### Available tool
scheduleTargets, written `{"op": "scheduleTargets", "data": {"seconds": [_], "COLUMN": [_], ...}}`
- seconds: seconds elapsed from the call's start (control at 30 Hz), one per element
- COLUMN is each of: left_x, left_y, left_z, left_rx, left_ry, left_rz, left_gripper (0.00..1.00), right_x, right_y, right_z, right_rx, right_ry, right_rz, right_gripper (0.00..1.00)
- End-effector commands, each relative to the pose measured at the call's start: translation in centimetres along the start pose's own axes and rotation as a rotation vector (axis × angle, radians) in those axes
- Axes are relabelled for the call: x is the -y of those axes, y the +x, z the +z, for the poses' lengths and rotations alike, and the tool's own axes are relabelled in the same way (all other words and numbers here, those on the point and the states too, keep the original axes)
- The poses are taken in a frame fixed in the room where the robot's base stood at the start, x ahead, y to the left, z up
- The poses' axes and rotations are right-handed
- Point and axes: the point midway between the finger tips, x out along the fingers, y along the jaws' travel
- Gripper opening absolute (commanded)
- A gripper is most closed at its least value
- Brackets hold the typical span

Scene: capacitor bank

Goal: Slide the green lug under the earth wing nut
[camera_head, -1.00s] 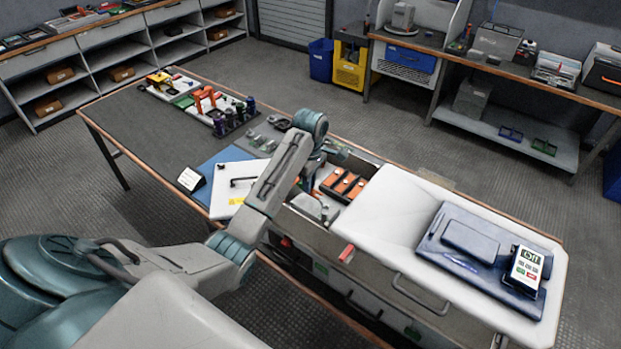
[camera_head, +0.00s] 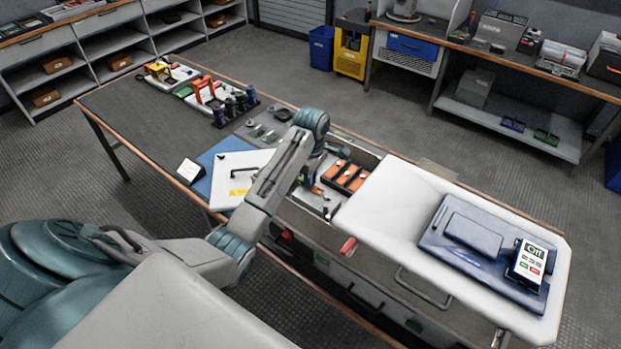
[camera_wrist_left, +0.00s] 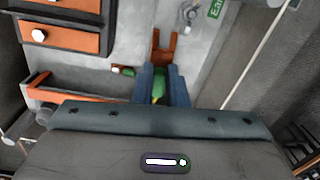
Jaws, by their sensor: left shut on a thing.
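My left gripper (camera_wrist_left: 162,88) shows in the left wrist view with its blue fingers shut on the green lug (camera_wrist_left: 159,92). The lug's green sleeve lies between the fingers and its copper forked end (camera_wrist_left: 163,48) sticks out ahead of them. The earth wing nut (camera_wrist_left: 189,14) is a small metal piece ahead and to the right, beside a green label (camera_wrist_left: 216,8) reading "Ear". The fork is apart from it in the picture. In the head view the left arm reaches over the open cabinet, and its fingertips and the lug are too small to make out. My right gripper is not in view.
Orange capacitor blocks (camera_head: 346,176) stand in the cabinet beside the hand; they also show at upper left in the wrist view (camera_wrist_left: 62,36). A small red and green piece (camera_wrist_left: 123,72) lies left of the fork. A white cover (camera_head: 400,200) lies to the right.

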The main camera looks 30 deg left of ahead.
Motion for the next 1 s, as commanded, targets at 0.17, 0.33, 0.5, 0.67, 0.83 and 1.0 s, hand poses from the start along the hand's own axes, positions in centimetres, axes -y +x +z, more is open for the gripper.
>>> {"op": "scheduleTargets", "data": {"seconds": [0.17, 0.33, 0.5, 0.67, 0.83, 1.0], "left_x": [0.2, 0.6, 0.9, 1.2, 1.6, 1.8], "left_y": [0.0, 0.1, 0.1, 0.1, 0.1, 0.1], "left_z": [0.0, -0.1, -0.1, -0.1, -0.1, -0.1], "left_rx": [0.0, 0.0, 0.0, 0.0, 0.0, 0.0], "left_ry": [0.0, 0.0, 0.001, 0.0, 0.0, 0.0], "left_rz": [0.0, -0.001, -0.001, 0.0, 0.0, 0.0], "left_gripper": [0.0, 0.0, 0.0, 0.0, 0.0, 0.0], "right_x": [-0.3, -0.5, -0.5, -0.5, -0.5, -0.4], "right_y": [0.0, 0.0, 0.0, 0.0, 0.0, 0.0], "right_z": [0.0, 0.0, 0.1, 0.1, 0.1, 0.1], "right_rx": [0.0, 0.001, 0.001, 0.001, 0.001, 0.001], "right_ry": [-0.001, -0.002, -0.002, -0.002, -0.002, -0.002], "right_rz": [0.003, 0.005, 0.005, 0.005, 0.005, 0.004], "right_gripper": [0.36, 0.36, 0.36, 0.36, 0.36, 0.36]}}
